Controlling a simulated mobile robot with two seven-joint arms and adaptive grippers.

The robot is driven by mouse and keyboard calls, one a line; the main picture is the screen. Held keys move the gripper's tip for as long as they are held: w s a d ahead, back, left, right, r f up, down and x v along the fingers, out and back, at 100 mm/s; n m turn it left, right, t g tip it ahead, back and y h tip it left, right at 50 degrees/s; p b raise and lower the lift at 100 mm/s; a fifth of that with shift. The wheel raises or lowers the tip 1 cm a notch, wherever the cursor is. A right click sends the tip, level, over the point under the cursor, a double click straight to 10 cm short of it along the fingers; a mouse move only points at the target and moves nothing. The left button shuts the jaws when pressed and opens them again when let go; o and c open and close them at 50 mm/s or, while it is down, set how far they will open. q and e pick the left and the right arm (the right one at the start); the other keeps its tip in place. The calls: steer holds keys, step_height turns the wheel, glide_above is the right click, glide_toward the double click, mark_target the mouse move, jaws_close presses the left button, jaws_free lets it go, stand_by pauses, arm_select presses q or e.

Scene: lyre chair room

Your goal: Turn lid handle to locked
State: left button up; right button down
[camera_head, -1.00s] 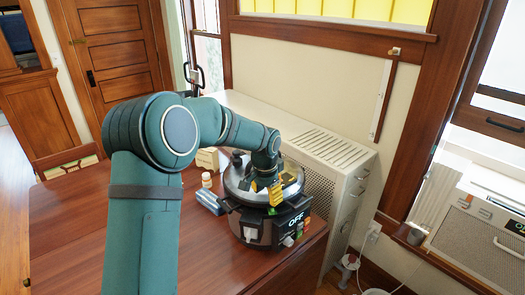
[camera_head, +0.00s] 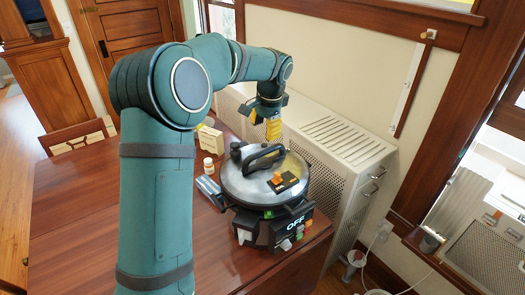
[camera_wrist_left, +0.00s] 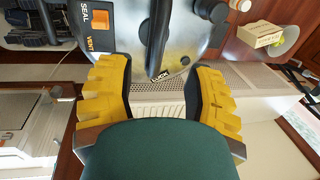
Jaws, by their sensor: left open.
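A pressure cooker (camera_head: 250,222) with a dark body and an "OFF" display stands near the table's right corner. Its round metallic lid (camera_head: 238,184) carries a black lid handle (camera_head: 263,157), and an orange switch sits on a dark label. My left gripper (camera_head: 273,130) is open and empty, at the lid's far side, apart from the handle. My right gripper is out of view.
A small white bottle (camera_head: 209,168), a bluish flat item (camera_head: 209,190) and a cream box (camera_head: 211,139) are left of the cooker. A pale perforated cabinet (camera_head: 340,160) stands close behind and right. The table's front left (camera_head: 75,215) is clear.

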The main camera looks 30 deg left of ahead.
mark_target(261, 152)
arm_select(q)
steer(key=f, duration=0.3)
steer(key=a+f, duration=0.1)
steer(key=f, duration=0.3)
steer(key=w+a+f, duration=0.1)
steer(key=f, duration=0.2)
steer(key=shift+f, duration=0.3)
steer(key=shift+o, duration=0.3)
steer(key=shift+d, duration=0.1)
jaws_close()
